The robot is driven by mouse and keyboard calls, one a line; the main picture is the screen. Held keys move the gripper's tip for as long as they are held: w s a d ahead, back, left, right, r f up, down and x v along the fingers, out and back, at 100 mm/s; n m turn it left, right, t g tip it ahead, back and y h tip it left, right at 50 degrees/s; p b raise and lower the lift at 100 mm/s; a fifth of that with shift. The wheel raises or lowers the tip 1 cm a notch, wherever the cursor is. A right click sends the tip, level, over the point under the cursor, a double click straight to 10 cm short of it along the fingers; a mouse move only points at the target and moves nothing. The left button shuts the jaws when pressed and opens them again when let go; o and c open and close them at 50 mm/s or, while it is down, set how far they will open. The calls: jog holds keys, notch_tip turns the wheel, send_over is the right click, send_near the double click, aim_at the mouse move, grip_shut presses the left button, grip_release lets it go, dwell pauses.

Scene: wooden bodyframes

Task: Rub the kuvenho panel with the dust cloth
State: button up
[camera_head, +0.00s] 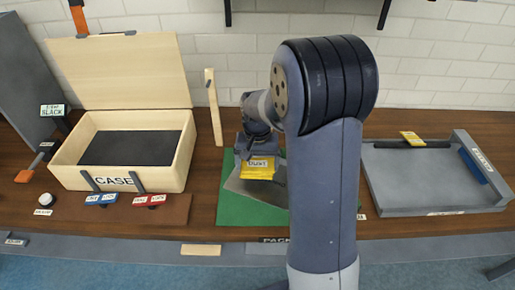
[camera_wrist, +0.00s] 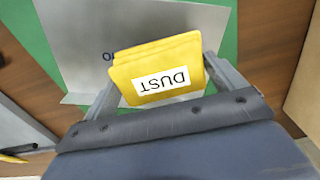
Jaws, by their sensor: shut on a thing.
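The yellow dust cloth (camera_head: 258,168), with a white label reading DUST, is between the fingers of my gripper (camera_head: 256,158). In the wrist view the cloth (camera_wrist: 160,68) sits between the two fingers of my gripper (camera_wrist: 160,90), which is shut on it. A grey metal panel (camera_head: 238,183) lies on a green mat (camera_head: 236,210) under the cloth. In the wrist view the panel (camera_wrist: 75,45) has dark lettering partly hidden by the cloth, so I cannot read its name. I cannot tell whether the cloth touches the panel. My arm hides the right part of the panel and mat.
An open wooden case (camera_head: 68,163) stands at the left, with blue and red labelled clips (camera_head: 150,200) in front. A grey tray (camera_head: 405,195) is at the right, with a yellow-labelled piece (camera_head: 411,138) at its back edge. A wooden post (camera_head: 214,105) stands behind the mat.

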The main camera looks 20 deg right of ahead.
jog(key=shift+r+p, duration=1.3)
jog(key=shift+r, duration=0.75)
